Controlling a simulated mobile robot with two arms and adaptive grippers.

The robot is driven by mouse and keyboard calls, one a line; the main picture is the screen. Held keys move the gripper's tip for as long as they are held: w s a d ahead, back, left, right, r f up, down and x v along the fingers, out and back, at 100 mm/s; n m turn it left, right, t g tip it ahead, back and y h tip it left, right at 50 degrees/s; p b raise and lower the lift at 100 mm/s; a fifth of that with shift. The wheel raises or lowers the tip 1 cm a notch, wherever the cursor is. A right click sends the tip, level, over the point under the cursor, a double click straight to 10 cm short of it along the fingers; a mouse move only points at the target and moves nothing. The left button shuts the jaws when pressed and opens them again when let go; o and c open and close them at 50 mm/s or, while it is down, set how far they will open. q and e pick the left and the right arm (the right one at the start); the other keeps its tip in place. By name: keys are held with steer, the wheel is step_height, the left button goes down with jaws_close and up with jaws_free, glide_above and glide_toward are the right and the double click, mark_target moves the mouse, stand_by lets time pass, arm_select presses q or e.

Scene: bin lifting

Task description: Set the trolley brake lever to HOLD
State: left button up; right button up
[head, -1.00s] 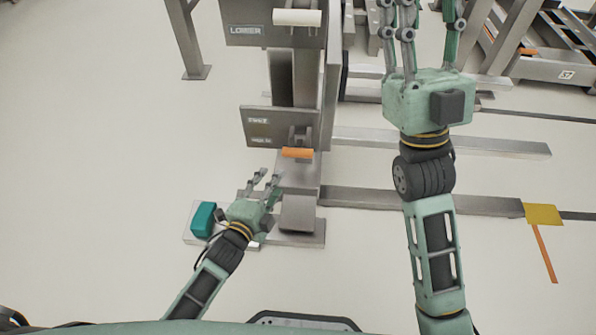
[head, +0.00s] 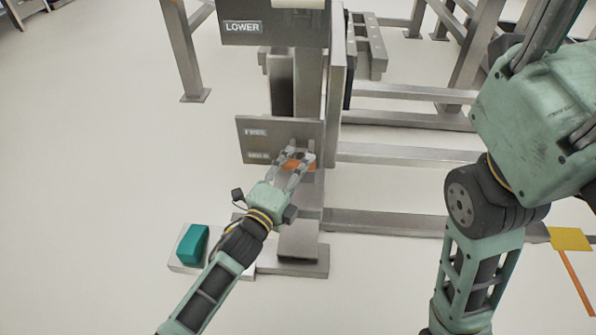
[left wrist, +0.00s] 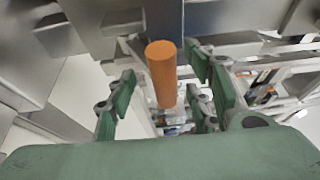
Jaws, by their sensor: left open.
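The brake lever has an orange handle (head: 301,164) at the lower part of a grey plate (head: 262,140) labelled FREE above and HOLD below, the lower label hard to read. In the head view my left gripper (head: 297,158) is at the handle and partly covers it. In the left wrist view the orange handle (left wrist: 162,72) stands between the spread fingers of my left gripper (left wrist: 165,105), with gaps on both sides. My left gripper is open.
A grey panel marked LOWER (head: 243,27) is above the lever plate on the post. A teal block (head: 193,244) sits on the base plate at lower left. A yellow marker (head: 570,239) is at the right. The floor on the left is clear.

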arm_select(q)
steer(key=shift+w+d, duration=0.2)
steer(key=shift+w, duration=0.25)
steer(key=shift+r, duration=0.1)
jaws_close()
